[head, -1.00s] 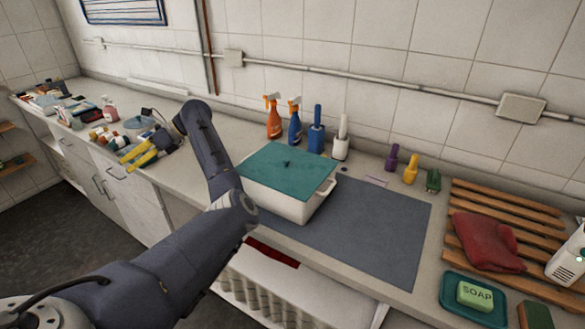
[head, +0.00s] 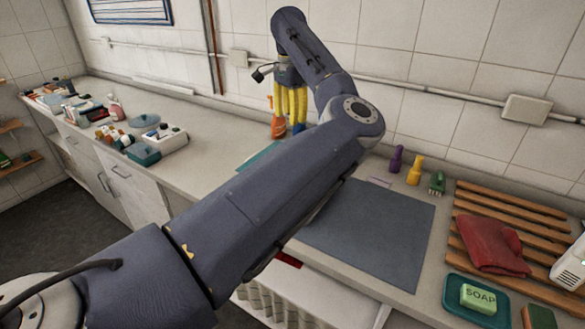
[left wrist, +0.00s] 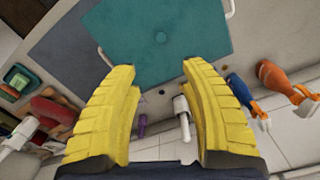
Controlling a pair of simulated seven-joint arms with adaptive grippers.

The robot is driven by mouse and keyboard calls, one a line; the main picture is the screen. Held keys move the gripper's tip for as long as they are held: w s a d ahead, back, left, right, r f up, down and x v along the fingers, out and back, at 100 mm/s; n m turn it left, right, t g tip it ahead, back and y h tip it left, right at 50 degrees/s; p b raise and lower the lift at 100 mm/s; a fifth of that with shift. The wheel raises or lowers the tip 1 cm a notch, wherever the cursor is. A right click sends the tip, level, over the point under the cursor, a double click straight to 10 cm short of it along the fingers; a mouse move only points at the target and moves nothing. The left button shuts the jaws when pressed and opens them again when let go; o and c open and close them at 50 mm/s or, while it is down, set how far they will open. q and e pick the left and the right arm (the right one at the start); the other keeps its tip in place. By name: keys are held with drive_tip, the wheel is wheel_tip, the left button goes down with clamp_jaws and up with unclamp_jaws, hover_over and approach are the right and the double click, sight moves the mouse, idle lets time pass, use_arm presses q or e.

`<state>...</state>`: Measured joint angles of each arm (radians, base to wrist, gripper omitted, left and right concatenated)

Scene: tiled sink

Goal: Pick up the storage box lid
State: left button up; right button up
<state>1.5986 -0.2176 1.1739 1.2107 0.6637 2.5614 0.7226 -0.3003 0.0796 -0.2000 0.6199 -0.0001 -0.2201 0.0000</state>
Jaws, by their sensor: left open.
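In the left wrist view, the open fingers (left wrist: 158,72) frame the lid's edge, apart from the knob. My right gripper is not in view.
An orange spray bottle (head: 278,126) stands at the wall behind my fingers. A grey mat (head: 375,235) lies clear to the right. Beyond it are a slatted rack with a red cloth (head: 490,243) and a soap tray (head: 452,295). Jars and boxes crowd the left counter.

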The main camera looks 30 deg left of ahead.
use_arm(q)
wheel_tip(320, 180, down, 16)
drive_tip(key=shift+a+f, duration=0.1)
idle(0.8)
drive_tip(key=shift+o, duration=0.2)
clamp_jaws()
idle(0.3)
